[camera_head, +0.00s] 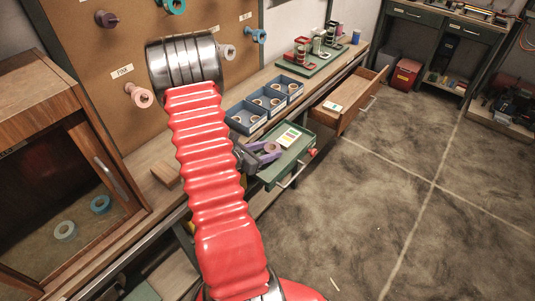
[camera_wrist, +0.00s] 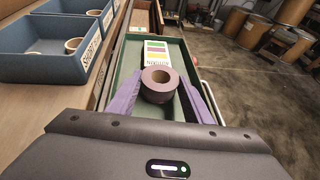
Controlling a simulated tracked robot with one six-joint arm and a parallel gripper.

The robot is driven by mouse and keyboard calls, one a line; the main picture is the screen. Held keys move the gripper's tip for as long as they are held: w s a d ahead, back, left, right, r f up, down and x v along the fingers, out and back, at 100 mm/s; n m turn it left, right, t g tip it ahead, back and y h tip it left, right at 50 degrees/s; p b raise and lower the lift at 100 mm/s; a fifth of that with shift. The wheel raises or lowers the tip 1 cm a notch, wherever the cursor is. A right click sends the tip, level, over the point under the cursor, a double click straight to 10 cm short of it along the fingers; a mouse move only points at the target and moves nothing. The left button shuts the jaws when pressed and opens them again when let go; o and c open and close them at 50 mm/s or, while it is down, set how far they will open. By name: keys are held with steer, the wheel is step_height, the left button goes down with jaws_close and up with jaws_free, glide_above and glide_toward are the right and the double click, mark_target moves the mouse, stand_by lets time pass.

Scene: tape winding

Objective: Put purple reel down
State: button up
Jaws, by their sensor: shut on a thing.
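The purple reel (camera_wrist: 158,84) is a dull purple roll with a tan core. It sits between the two purple fingers of my gripper (camera_wrist: 160,100), which are shut on it. In the head view the purple reel (camera_head: 271,148) shows at the end of my gripper (camera_head: 266,150), over the left part of the green tray (camera_head: 279,171). In the wrist view the green tray (camera_wrist: 186,105) lies below and around the reel. A card with coloured bars (camera_wrist: 156,52) lies in the tray just beyond the reel. I cannot tell whether the reel touches the tray floor.
Blue bins (camera_head: 247,117) with small rolls stand on the bench left of the tray. A wooden drawer (camera_head: 345,112) is open beyond it. A pegboard (camera_head: 130,45) holds reels on pegs. A wooden cabinet (camera_head: 60,150) stands at left.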

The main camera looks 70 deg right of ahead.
steer(key=shift+f, duration=0.7)
steer(key=o, duration=1.1)
steer(key=shift+r, duration=0.1)
steer(key=v, duration=1.2)
steer(key=shift+s, duration=0.1)
